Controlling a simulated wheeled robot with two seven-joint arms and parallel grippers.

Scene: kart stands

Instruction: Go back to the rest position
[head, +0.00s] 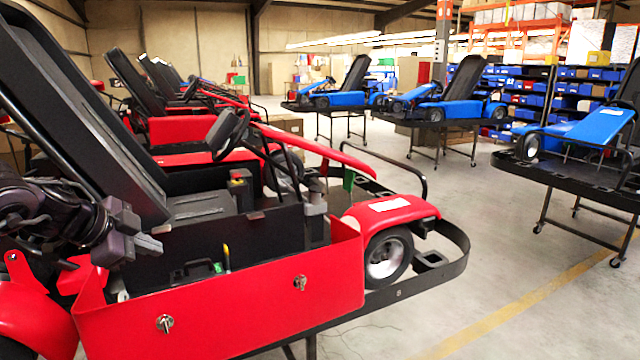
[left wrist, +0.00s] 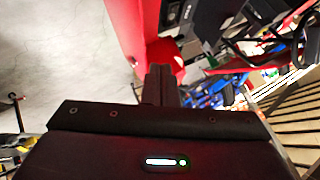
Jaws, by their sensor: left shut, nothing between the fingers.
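My left gripper (head: 148,245) comes in from the left edge in the head view, above the side of the nearest red kart (head: 240,310). Its fingers are closed together with nothing between them. In the left wrist view the shut fingers (left wrist: 159,85) point away from the camera, with red kart bodywork (left wrist: 130,30) beyond them. My right gripper is not in view.
The near kart stands on a black-framed stand (head: 450,262), with its black seat (head: 75,110) and steering wheel (head: 228,133) close to my left arm. Blue karts stand on wheeled stands behind; one blue kart (head: 585,125) is at right. Grey floor (head: 490,225) is clear between.

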